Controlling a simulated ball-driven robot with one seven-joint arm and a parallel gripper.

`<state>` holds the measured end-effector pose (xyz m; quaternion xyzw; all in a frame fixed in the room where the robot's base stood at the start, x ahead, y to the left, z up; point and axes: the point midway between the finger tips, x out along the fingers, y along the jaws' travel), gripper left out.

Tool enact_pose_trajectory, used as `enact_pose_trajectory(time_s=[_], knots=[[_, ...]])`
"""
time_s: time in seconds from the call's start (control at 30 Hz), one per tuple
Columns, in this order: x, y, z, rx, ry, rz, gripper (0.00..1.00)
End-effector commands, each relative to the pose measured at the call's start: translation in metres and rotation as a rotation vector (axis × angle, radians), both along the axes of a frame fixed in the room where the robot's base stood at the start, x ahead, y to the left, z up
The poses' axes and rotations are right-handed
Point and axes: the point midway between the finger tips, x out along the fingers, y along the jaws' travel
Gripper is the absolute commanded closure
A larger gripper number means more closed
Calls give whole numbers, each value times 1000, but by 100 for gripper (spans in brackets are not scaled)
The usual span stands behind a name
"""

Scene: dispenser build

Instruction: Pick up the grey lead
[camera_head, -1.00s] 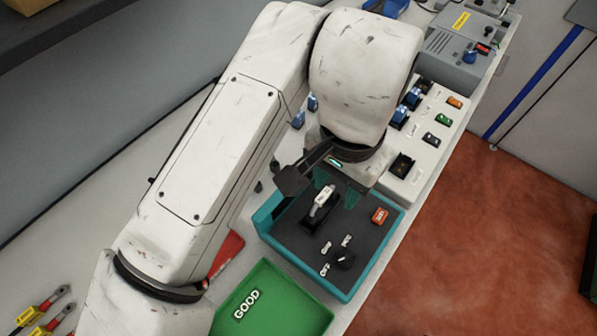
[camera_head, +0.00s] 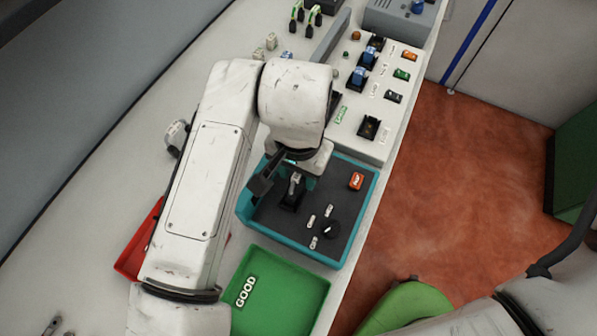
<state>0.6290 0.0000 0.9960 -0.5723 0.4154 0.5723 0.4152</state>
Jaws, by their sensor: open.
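My gripper (camera_head: 288,174) is over the far left part of a teal tray (camera_head: 345,254) with a dark mat. One dark finger shows clearly; the other is mostly hidden by the wrist. It is open. A black piece with a light grey lever-like top (camera_head: 294,186) stands on the mat under it, apart or touching, I cannot tell. I cannot pick out a grey lead for sure. A small grey-white object (camera_head: 175,137) lies on the bench left of my arm, partly hidden by it.
The tray also holds an orange switch (camera_head: 356,181), a black knob (camera_head: 330,229) and small white pieces. A green GOOD tray (camera_head: 285,285) is nearer, a red tray (camera_head: 136,252) left. A switch panel (camera_head: 383,117) stands beyond. Bare bench lies at left.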

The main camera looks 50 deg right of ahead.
Motion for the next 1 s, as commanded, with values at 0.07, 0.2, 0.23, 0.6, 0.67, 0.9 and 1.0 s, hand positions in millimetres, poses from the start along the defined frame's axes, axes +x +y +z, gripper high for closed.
enact_pose_trajectory(time_s=[0.07,0.2,0.23,0.6,0.67,0.9,1.0], knots=[[0,0,-8,-1,2,1,54],[0,0,-13,0,0,-1,54],[0,0,-13,0,0,-1,54],[0,0,-13,0,0,-1,77],[0,0,-13,0,0,-1,83],[0,0,-12,0,0,-1,100],[0,0,-12,0,0,-1,100]])
